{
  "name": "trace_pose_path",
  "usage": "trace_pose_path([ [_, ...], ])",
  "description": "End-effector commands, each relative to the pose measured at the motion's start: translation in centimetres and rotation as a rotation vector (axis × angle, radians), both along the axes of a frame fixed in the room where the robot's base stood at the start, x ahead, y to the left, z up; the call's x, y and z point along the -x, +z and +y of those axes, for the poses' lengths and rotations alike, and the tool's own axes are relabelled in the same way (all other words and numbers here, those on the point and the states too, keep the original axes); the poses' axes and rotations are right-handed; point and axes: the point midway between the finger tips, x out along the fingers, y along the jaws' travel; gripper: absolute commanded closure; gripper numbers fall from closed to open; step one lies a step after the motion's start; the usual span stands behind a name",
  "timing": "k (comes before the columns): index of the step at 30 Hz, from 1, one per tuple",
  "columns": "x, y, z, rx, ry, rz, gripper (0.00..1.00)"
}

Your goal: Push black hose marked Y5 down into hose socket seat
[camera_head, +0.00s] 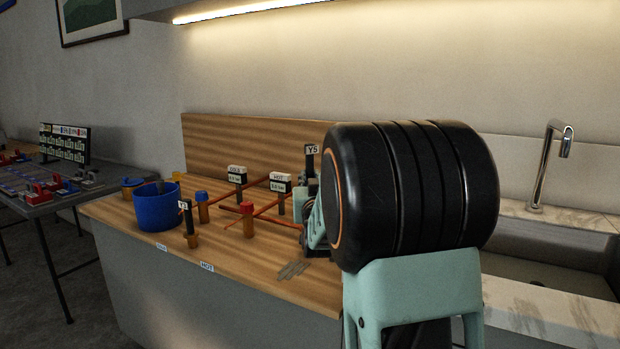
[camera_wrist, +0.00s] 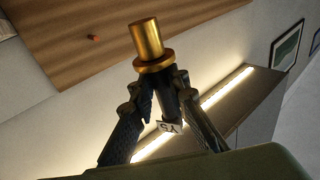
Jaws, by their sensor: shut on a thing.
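The black hose marked Y5 (camera_wrist: 170,100) is between the fingers of my gripper (camera_wrist: 157,88) in the wrist view. Its white Y5 tag (camera_wrist: 170,127) shows between the fingers. A brass cylinder with a wide collar (camera_wrist: 147,42) is at the hose's end, pointing toward the wooden counter. In the head view the Y5 tag (camera_head: 312,149) stands above the counter, just left of my black arm link. My arm hides most of the gripper and the hose's lower part there. I cannot make out the socket seat or whether the brass end touches anything.
On the wooden counter (camera_head: 240,257) stand a blue pot (camera_head: 157,207), a Y3-marked black hose (camera_head: 188,217), red- and blue-capped fittings, orange pipes and two labelled posts (camera_head: 237,177). A sink with a tap (camera_head: 545,165) is at right. The counter's front is mostly clear.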

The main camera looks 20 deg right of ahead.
Motion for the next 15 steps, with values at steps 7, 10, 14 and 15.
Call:
trace_pose_path([
  [7, 0.0, 0.0, 0.0, 0.001, 0.000, -0.002, 1.00],
  [10, 0.1, -0.1, 0.0, 0.001, 0.000, -0.003, 1.00],
  [14, 0.1, -0.9, 0.0, 0.000, -0.001, -0.001, 1.00],
  [15, 0.1, -1.2, 0.0, 0.000, -0.001, -0.001, 1.00],
])
